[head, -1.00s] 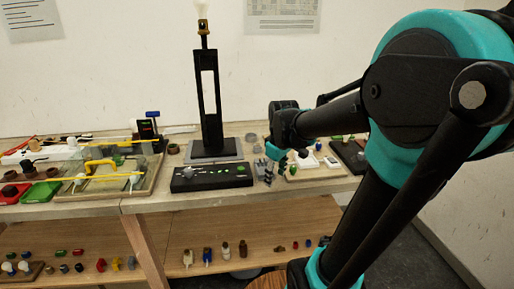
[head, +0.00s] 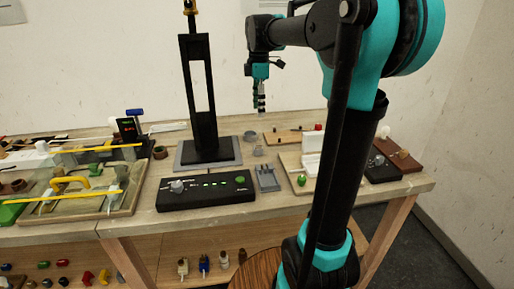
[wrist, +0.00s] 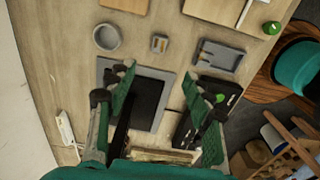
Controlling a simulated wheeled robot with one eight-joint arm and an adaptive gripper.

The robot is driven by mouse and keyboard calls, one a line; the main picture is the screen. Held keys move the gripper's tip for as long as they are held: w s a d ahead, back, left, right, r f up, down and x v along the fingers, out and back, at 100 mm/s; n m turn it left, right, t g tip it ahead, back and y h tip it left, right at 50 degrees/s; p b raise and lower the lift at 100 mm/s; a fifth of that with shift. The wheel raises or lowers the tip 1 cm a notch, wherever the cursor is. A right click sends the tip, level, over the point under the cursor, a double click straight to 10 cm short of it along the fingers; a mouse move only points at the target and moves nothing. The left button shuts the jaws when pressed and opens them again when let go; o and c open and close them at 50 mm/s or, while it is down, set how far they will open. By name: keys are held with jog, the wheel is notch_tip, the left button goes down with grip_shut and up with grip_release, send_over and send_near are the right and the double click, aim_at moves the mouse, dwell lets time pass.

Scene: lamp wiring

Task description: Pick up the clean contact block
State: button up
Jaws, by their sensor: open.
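A small grey block (wrist: 159,43) with a lighter centre lies on the table in the wrist view; it also shows in the head view (head: 257,151), right of the lamp base. It may be the contact block, but I cannot tell whether it is clean. My gripper (head: 260,108) points down and hangs above the table, right of the lamp stand. In the wrist view my gripper (wrist: 160,72) has its green fingers spread, with nothing held between them. The grey block lies beyond the fingertips, apart from them.
The black lamp stand (head: 199,95) rises on a grey base (head: 230,158). A grey ring (wrist: 107,37) and a grey slotted holder (wrist: 219,57) flank the block. A black control box (head: 206,192) stands in front. A wooden board with a green knob (head: 301,180) is right.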

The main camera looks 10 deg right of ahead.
aim_at(258, 147)
notch_tip(258, 147, down, 16)
jog(key=shift+w+a+f, duration=0.1)
jog(key=shift+f, duration=0.15)
grip_shut()
dwell(0.7)
jog(key=shift+r, duration=0.1)
